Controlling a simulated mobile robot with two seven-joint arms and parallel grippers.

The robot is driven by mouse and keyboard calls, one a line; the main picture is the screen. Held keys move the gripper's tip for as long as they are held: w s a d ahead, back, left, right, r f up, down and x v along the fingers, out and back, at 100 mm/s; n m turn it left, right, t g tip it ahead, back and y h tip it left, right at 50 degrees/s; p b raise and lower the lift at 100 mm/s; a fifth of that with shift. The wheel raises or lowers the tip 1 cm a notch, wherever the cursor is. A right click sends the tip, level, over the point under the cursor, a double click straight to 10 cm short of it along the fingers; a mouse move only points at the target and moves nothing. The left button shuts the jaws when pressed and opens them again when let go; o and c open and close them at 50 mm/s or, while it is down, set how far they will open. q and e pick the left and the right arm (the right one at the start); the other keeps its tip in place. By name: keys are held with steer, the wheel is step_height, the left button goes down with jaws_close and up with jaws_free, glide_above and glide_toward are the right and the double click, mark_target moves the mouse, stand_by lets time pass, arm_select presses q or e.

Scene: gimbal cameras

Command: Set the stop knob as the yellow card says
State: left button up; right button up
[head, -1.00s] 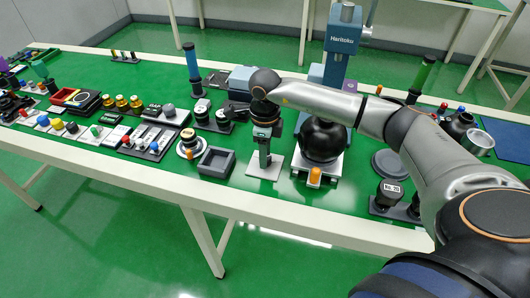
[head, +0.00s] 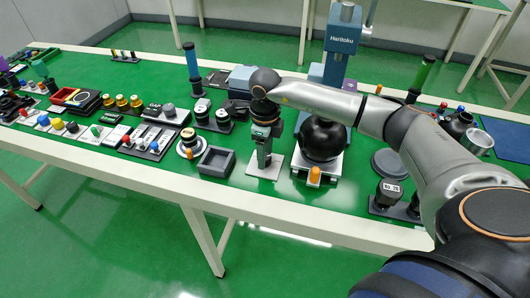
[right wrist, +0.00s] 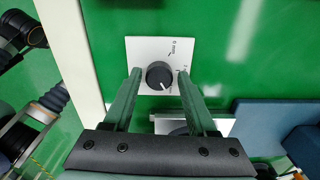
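The stop knob (right wrist: 160,75) is a round black knob on a white plate (right wrist: 138,50) with printed marks. Its white pointer line points to the lower right in the right wrist view. My right gripper (right wrist: 158,76) is open, one finger on each side of the knob, with a small gap showing on both sides. In the head view the right gripper (head: 263,165) points down over the white plate (head: 272,172) and hides the knob. I cannot pick out the yellow card in either view. My left gripper is not in view.
A grey open tray (head: 216,162) stands left of the plate. A blue stand marked Haritoku (head: 342,40) with a black ball (head: 322,140) and an orange piece (head: 314,176) stands to the right. The table's front edge (head: 200,195) is close by.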

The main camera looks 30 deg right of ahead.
steer(key=shift+o, duration=0.9)
step_height(320, 180, up, 12)
steer(key=shift+r, duration=0.25)
